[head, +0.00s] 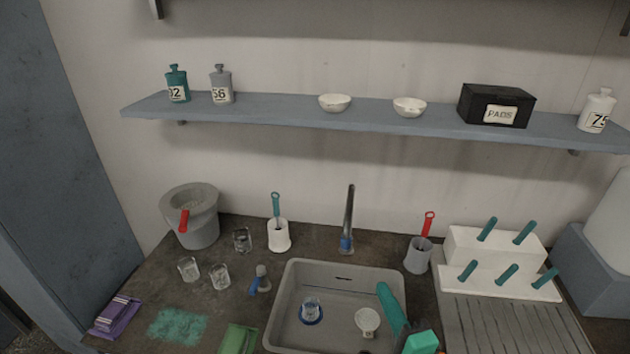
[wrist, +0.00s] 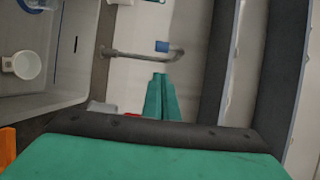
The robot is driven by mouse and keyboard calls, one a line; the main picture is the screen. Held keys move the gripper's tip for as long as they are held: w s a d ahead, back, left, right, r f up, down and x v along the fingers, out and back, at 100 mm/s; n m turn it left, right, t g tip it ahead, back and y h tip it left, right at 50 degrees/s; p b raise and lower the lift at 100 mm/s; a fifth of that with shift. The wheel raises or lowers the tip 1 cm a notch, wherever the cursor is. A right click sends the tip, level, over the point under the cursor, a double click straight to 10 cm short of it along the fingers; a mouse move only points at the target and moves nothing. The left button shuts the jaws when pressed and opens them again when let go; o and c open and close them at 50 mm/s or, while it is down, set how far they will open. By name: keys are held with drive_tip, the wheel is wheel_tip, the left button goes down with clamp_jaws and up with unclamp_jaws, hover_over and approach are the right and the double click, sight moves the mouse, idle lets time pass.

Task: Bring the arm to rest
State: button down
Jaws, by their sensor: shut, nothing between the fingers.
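My gripper (wrist: 160,78) shows in the wrist view as two teal fingers lying together, with nothing between them. They point toward the wall and the tap (wrist: 140,53). In the head view, teal parts of my arm (head: 391,308) reach in from the bottom over the right side of the grey sink (head: 285,300). They hide part of its right rim. No object hangs from my arm.
A glass on a blue ring (head: 311,310) and a white cup (head: 367,320) are in the sink. A grey brush holder (head: 418,258) and the tap (head: 348,225) stand behind it. A white block with teal handles (head: 490,250) stands right. The shelf (head: 285,112) runs above.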

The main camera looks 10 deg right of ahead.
drive_tip(key=s+a+f+n+g+h, duration=0.25)
drive_tip(key=s+a+f, duration=0.35)
drive_tip(key=f, duration=0.3)
drive_tip(key=s+a+f+n+g+h, duration=0.1)
drive_tip(key=s+a+f+n, duration=0.3)
drive_tip(key=f, duration=0.6)
drive_tip(key=s+a+n+y, duration=0.1)
drive_tip(key=s+a+n, duration=0.4)
drive_tip(key=s, duration=0.5)
drive_tip(key=s+a+r+n+y, duration=0.1)
drive_tip(key=s+a+n, duration=0.5)
drive_tip(key=s+a, duration=0.2)
drive_tip(key=shift+s+r+t, duration=0.3)
drive_tip(key=shift+s+t, duration=0.15)
drive_tip(key=shift+s, duration=0.5)
